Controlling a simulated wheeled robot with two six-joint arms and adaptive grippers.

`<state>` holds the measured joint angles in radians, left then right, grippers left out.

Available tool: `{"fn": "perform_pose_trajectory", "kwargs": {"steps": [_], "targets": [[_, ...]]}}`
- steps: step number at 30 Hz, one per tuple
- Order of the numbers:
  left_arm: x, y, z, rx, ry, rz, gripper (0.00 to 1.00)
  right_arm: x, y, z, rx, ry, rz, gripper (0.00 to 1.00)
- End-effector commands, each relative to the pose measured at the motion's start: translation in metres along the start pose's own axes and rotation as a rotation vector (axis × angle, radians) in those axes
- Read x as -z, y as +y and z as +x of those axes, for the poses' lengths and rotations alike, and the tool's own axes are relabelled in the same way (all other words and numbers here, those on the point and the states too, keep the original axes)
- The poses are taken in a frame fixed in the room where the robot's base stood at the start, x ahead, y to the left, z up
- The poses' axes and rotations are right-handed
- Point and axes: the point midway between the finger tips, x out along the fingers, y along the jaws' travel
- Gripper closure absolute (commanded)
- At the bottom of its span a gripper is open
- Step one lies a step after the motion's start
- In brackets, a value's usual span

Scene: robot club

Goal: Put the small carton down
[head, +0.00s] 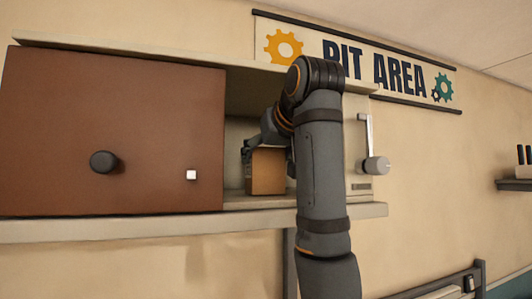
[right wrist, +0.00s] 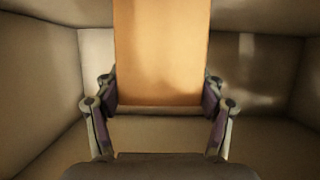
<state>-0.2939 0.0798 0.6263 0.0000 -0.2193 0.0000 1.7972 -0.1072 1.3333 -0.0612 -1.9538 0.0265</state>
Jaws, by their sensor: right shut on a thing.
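The small carton (head: 267,172) is a brown-orange box inside the open part of a wall cabinet in the head view. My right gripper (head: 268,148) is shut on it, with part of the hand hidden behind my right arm. In the right wrist view the carton (right wrist: 161,55) fills the top middle, and the fingers of the right gripper (right wrist: 160,95) lie along its two sides. The carton's base is close to the cabinet floor in the head view; I cannot tell whether it touches. My left gripper is not in view.
The cabinet's shelf edge (head: 130,227) runs below. A brown sliding panel (head: 60,130) with a dark knob (head: 103,161) covers the left part. A handle (head: 375,165) is on the right. The wrist view shows free room around the carton between the inner walls (right wrist: 40,80).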

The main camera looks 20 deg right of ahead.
Motion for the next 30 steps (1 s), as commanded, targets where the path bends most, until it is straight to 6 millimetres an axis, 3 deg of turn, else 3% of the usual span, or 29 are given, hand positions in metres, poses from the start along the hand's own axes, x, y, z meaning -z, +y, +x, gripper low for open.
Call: {"fn": "perform_pose_trajectory", "kwargs": {"steps": [4, 9, 10, 15, 27, 30], "targets": [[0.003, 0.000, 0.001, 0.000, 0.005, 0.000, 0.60, 0.000, 0.000, -0.001, 0.000, 0.002, 0.000, 0.74], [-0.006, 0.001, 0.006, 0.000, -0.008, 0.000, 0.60, -0.005, 0.000, 0.002, 0.000, 0.001, 0.000, 0.74], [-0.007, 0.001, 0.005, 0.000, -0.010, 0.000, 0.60, -0.004, 0.000, 0.002, 0.000, 0.000, 0.000, 0.27], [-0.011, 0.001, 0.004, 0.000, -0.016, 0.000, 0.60, -0.003, 0.000, 0.001, 0.000, 0.000, 0.000, 0.07], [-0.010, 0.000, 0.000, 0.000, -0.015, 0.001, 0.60, 0.002, 0.000, -0.002, 0.000, 0.001, 0.000, 0.07], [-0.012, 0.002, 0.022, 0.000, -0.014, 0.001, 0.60, -0.005, 0.000, -0.017, 0.000, 0.006, 0.000, 0.07]]}}
